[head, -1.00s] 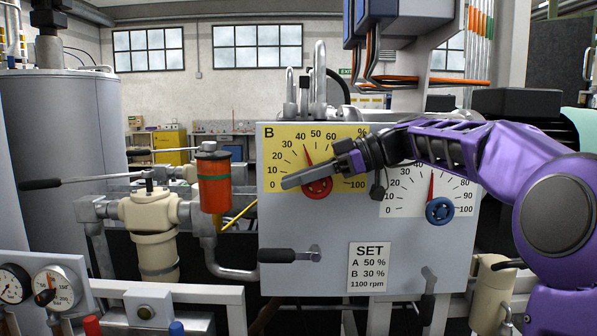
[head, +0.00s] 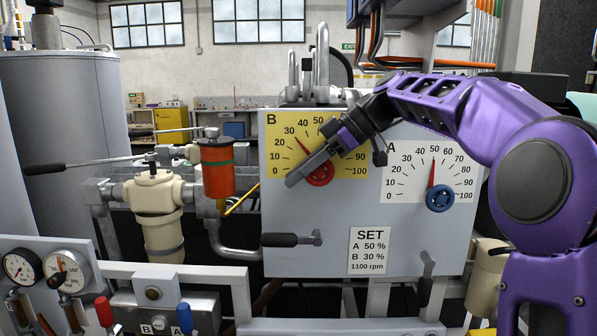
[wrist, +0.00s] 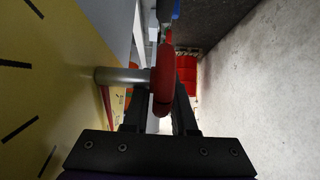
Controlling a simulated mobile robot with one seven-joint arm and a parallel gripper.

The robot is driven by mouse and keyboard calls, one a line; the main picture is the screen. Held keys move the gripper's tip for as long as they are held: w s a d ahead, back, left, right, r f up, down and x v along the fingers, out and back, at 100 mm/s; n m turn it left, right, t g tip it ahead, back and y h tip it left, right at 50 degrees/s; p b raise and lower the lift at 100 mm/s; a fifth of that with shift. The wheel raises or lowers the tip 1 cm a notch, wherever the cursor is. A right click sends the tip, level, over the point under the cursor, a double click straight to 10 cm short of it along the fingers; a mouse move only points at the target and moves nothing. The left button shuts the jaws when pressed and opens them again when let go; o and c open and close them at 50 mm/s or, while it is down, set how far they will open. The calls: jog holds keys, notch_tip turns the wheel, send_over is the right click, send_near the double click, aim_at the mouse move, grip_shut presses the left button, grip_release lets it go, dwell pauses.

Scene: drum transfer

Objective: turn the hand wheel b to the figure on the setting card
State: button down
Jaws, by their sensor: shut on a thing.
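Hand wheel b (head: 321,178) is the red wheel on the yellow dial B (head: 356,150). Its red pointer (head: 303,144) stands between 30 and 40, nearer 30. The setting card (head: 370,250) reads SET, A 50 %, B 30 %, 1100 rpm. My gripper (head: 297,178) reaches in from the upper right and covers part of the wheel and dial. In the wrist view, the wheel's red rim (wrist: 164,65) lies between the dark fingers, which are shut on it.
The blue hand wheel (head: 439,199) sits under the white dial A (head: 400,185), its pointer near 50. A black-handled lever (head: 281,240) sticks out left of the card. An orange-red cylinder (head: 217,178) stands left of the panel.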

jog(key=c, duration=0.7)
grip_release()
jog(key=p+v, duration=0.4)
jog(key=v, duration=1.3)
jog(key=shift+d+r, duration=0.15)
jog(key=shift+d, duration=0.05)
